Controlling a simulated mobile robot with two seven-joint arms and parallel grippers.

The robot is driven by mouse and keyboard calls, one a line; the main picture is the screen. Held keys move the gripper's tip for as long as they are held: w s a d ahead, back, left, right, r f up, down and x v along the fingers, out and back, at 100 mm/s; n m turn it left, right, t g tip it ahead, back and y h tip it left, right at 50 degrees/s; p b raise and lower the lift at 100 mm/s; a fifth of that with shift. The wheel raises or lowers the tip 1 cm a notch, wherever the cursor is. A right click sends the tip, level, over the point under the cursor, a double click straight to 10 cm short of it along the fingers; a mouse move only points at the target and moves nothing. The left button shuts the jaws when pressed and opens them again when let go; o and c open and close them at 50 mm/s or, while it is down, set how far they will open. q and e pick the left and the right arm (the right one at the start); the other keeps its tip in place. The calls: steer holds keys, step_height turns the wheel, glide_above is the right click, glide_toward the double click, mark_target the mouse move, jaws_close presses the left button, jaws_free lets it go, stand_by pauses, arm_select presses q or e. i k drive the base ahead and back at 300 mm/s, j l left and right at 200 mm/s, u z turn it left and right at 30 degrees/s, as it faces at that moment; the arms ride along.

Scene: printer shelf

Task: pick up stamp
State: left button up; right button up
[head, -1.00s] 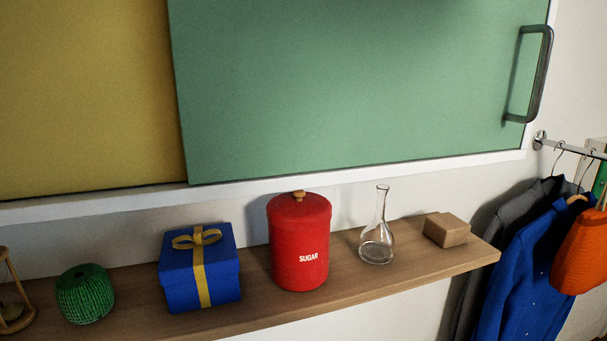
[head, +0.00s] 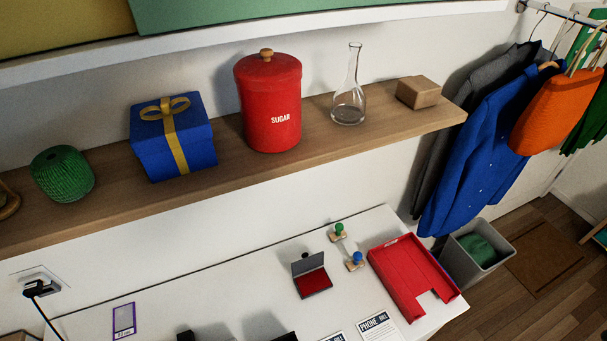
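Two small stamps stand on the white table below the shelf. One has a green knob (head: 338,230) and sits farther back. The other has a blue knob (head: 357,258) and sits in front of it, slightly right. Both appear to have pale wooden bases. An open ink pad (head: 314,282) with a red pad and dark lid lies just left of the blue-knobbed stamp. Neither of my grippers is in the head view.
A red tray (head: 402,268) is at the table's right end, and papers (head: 378,327) lie in front. The wooden shelf (head: 220,186) above holds a sugar canister (head: 270,105), blue gift box (head: 172,140) and glass flask (head: 348,100). A grey bin (head: 455,270) stands right of the table.

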mark_target(358, 263)
steer(key=k+z, duration=0.3)
steer(key=z, duration=0.15)
steer(key=k+z, duration=0.3)
steer(key=z, duration=0.15)
